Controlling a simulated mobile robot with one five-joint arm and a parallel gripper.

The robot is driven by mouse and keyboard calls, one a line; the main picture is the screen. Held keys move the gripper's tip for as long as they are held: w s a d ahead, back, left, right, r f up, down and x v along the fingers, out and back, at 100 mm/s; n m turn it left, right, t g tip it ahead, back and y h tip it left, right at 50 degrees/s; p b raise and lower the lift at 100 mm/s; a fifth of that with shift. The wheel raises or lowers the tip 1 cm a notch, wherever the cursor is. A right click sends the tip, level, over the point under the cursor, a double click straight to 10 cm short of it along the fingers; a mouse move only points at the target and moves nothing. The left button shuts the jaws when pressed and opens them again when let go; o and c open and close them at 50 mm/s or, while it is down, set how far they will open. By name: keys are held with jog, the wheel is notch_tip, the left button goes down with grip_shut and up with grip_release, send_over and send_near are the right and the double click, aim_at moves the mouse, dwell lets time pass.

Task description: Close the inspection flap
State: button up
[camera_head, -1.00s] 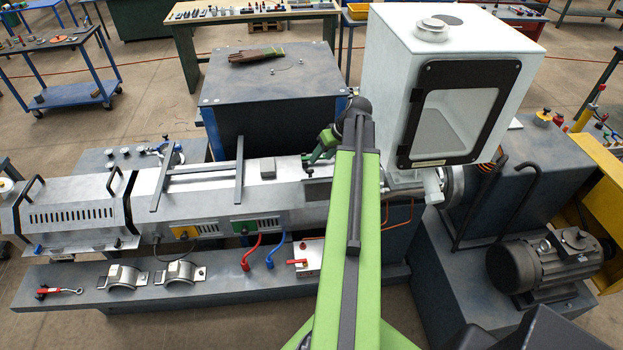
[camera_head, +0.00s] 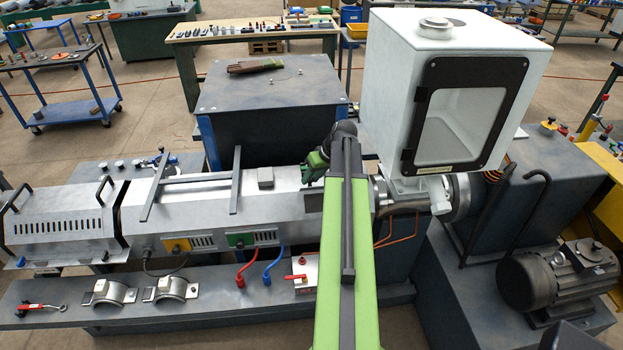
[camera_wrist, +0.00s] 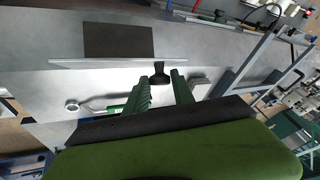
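In the wrist view a thin bright metal strip (camera_wrist: 90,63) looks like the inspection flap seen nearly edge-on, standing up from the barrel cover. A dark rectangular opening (camera_wrist: 118,40) lies beyond it. A black knob (camera_wrist: 160,79) sits at the strip's right part. My gripper (camera_wrist: 161,76) is open, its two green fingers spread either side of the knob; I cannot tell whether they touch it.
A white hopper (camera_head: 385,110) with a black-framed window stands right of my arm. A grey cabinet (camera_head: 265,95) with gloves stands behind.

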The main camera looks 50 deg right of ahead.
grip_shut()
dwell(1.0)
jog(key=shift+a, duration=0.1)
